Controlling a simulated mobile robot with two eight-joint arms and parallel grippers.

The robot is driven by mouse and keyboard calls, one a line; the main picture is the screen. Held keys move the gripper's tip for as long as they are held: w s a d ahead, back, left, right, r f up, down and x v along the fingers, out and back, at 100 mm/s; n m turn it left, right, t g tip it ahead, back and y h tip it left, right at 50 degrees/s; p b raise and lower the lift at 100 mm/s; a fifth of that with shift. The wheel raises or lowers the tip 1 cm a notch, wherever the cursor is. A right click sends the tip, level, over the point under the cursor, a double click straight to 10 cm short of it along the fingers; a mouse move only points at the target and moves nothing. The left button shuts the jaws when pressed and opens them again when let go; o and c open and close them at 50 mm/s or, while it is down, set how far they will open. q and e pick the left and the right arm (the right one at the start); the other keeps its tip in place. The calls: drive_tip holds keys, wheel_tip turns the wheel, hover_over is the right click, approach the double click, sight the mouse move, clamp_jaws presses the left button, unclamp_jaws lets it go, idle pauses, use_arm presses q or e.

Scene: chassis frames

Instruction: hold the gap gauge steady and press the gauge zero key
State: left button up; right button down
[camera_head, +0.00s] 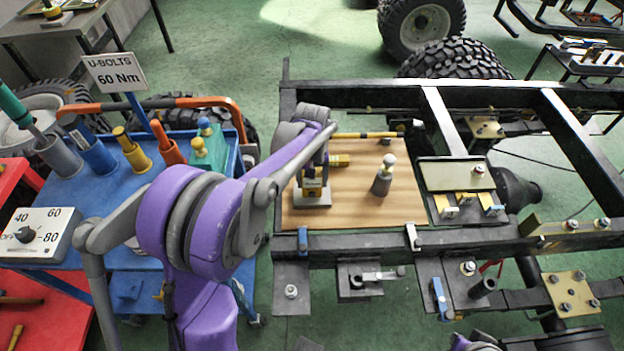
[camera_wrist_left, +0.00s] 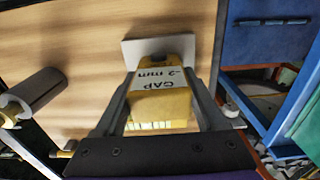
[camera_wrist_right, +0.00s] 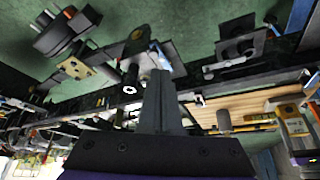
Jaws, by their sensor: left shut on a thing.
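The gap gauge (camera_head: 312,196) is a yellow and dark block on a pale base plate, upright on the wooden board (camera_head: 350,215). In the left wrist view the gauge (camera_wrist_left: 162,104) has a white label reading "GAP -2 mm". My left gripper (camera_head: 316,176) is shut on the gauge, one finger on each side. I cannot make out the zero key. My right gripper (camera_wrist_right: 158,60) has its fingers together with nothing between them. It is apart from the gauge, which shows at the right edge of the right wrist view.
A grey cylinder with a pale knob (camera_head: 382,182) stands right of the gauge. A yellow-handled bar (camera_head: 365,135) lies behind it. A tray (camera_head: 455,172) with small blocks is farther right. Chassis rails (camera_head: 560,130) frame the board. A blue tool cart (camera_head: 120,255) stands left.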

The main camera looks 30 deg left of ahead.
sight(312, 194)
drive_tip(key=shift+a, duration=0.1)
idle(0.4)
drive_tip(key=w+a+f+n+t+h, duration=0.2)
drive_tip(key=w+a+f+n, duration=0.1)
drive_tip(key=w+a+n, duration=1.1)
drive_tip(key=a+f, duration=0.1)
drive_tip(key=a, duration=0.4)
drive_tip(key=s+a+f+n+t, duration=0.1)
drive_tip(key=a, duration=0.4)
drive_tip(key=a+f+t, duration=0.1)
drive_tip(key=a, duration=0.4)
drive_tip(key=shift+s+n, duration=0.25)
drive_tip(key=shift+n, duration=0.05)
drive_tip(key=s+a+n+t, duration=0.1)
drive_tip(key=a, duration=0.2)
drive_tip(key=s+a+f+n+y, duration=0.1)
drive_tip(key=a, duration=0.2)
drive_tip(key=s+a+f+n+t, duration=0.1)
drive_tip(key=a, duration=0.2)
drive_tip(key=shift+s+a+t, duration=0.15)
drive_tip(key=shift+s+t, duration=0.15)
drive_tip(key=shift+w+a, duration=0.75)
drive_tip(key=shift+w, duration=0.5)
drive_tip(key=shift+w+a, duration=0.8)
drive_tip(key=shift+w, duration=0.5)
drive_tip(key=shift+w+a, duration=0.75)
drive_tip(key=shift+w, duration=0.5)
drive_tip(key=shift+w, duration=0.15)
